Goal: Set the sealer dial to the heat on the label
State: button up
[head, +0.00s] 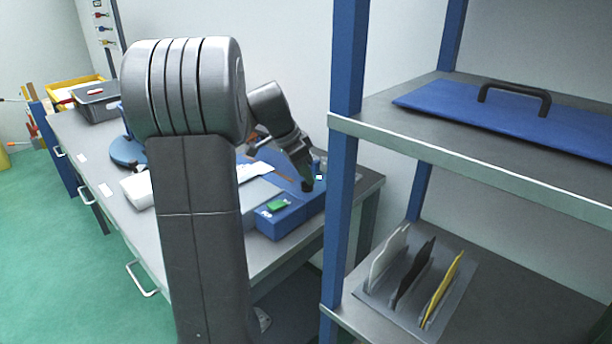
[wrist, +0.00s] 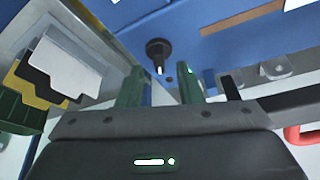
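The blue sealer (head: 290,222) stands on the grey bench, with a green part on its near end. Its round black dial (wrist: 158,48) shows ahead of my gripper in the wrist view, with a white pointer mark toward the bottom of the picture. My gripper (wrist: 160,72) is open, its two green fingers apart and empty. The dial lies just beyond the fingertips, in line with the gap, and no contact shows. In the head view my gripper (head: 306,183) points down over the sealer's right end. I cannot make out a readable heat label or scale.
A blue rack upright (head: 346,130) stands close right of the sealer. Its shelves hold a blue panel with a black handle (head: 515,97) and upright white, black and yellow plates (head: 441,290). A grey bin (head: 97,102) sits at the bench's far end. Green floor lies open at left.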

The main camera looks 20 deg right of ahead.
jog(key=p+v, duration=0.1)
jog(key=v, duration=1.1)
jog(key=b+x, duration=0.1)
jog(key=x, duration=1.2)
jog(key=shift+d+f, duration=0.15)
jog(key=shift+f, duration=0.25)
